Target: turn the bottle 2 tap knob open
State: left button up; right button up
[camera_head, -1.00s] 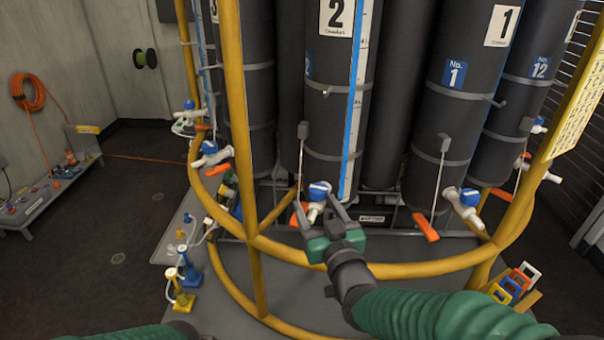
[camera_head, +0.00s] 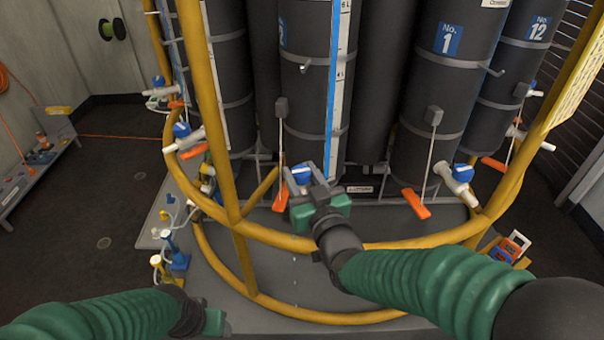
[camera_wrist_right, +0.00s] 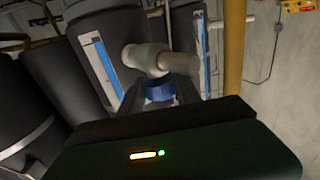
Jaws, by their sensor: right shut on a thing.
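Bottle 2 (camera_head: 305,100) is the dark cylinder in the middle of the head view, with a blue-and-white level strip. My right gripper (camera_head: 303,176) is at its foot, shut on the blue tap knob (camera_head: 302,173). In the right wrist view the knob (camera_wrist_right: 160,91) sits just beyond the gripper housing, under the pale tap body (camera_wrist_right: 150,58); the fingertips are hard to make out there. The gripper hides most of the tap in the head view. My left gripper (camera_head: 212,322) is low at the bottom left, away from the bottles; its jaws cannot be made out.
A yellow rail (camera_head: 370,245) curves around the bottles, under my right arm. An orange tag (camera_head: 280,196) hangs left of the knob. Bottle 1's tap (camera_head: 459,184) is to the right. Small pale specks (camera_head: 294,259) show below the right gripper. Dark floor lies open at the left.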

jog(key=shift+d+f, duration=0.1)
jog(key=shift+f, duration=0.05)
jog(key=shift+c, duration=1.2)
grip_shut()
